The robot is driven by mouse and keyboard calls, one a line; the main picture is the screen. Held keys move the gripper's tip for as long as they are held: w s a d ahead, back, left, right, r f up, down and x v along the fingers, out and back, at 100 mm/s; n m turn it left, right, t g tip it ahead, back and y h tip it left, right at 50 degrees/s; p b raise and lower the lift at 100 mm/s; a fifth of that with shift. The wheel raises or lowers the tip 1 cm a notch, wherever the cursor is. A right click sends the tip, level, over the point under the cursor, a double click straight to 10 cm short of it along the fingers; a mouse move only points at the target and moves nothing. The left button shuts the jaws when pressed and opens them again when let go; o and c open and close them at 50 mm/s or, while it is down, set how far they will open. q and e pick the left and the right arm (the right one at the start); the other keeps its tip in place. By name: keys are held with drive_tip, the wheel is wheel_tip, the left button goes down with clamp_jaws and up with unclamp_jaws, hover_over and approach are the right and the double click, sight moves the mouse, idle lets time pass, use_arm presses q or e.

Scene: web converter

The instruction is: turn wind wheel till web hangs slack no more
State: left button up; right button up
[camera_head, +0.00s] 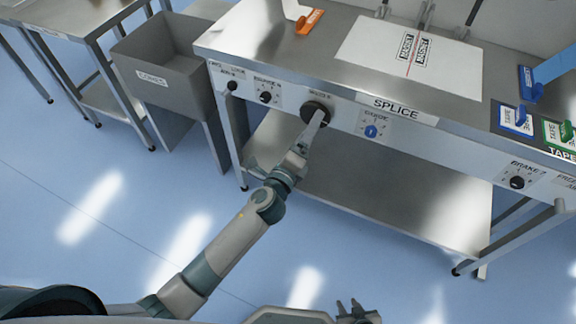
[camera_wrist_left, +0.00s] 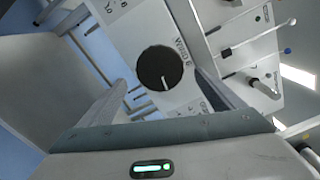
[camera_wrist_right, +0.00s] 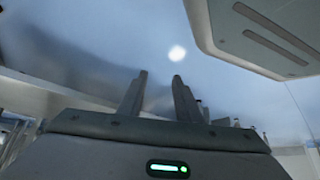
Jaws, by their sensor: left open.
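The wind wheel (camera_head: 315,112) is a round black knob on the front face of the splice table. In the left wrist view the wheel (camera_wrist_left: 159,67) shows a white mark pointing down, beside a "WIND" label. My left gripper (camera_head: 318,122) reaches up to it. Its open fingers (camera_wrist_left: 160,85) stand on either side of the wheel in that view; I cannot tell whether they touch it. My right gripper (camera_head: 349,307) is low at the bottom edge, away from the table, its fingers (camera_wrist_right: 157,90) apart and empty. I cannot make out whether any web hangs slack.
A blue band (camera_head: 556,66) enters at the upper right. A grey bin (camera_head: 160,70) stands left of the table. An orange-handled tool (camera_head: 309,21) lies on top. Floor in front is clear.

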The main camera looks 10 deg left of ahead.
use_arm(q)
drive_tip(key=b+v, duration=0.1)
drive_tip(key=v, duration=1.2)
drive_tip(key=shift+s, duration=0.15)
use_arm(e)
drive_tip(key=shift+s+d+f+g, duration=0.3)
drive_tip(key=shift+d, duration=0.15)
drive_tip(key=shift+s+d+f+g, duration=0.25)
drive_tip(key=shift+d+g, duration=0.05)
drive_tip(key=shift+d, duration=0.1)
drive_tip(key=shift+s+a+f, duration=0.1)
drive_tip(key=shift+s, duration=0.1)
drive_tip(key=shift+w, duration=0.15)
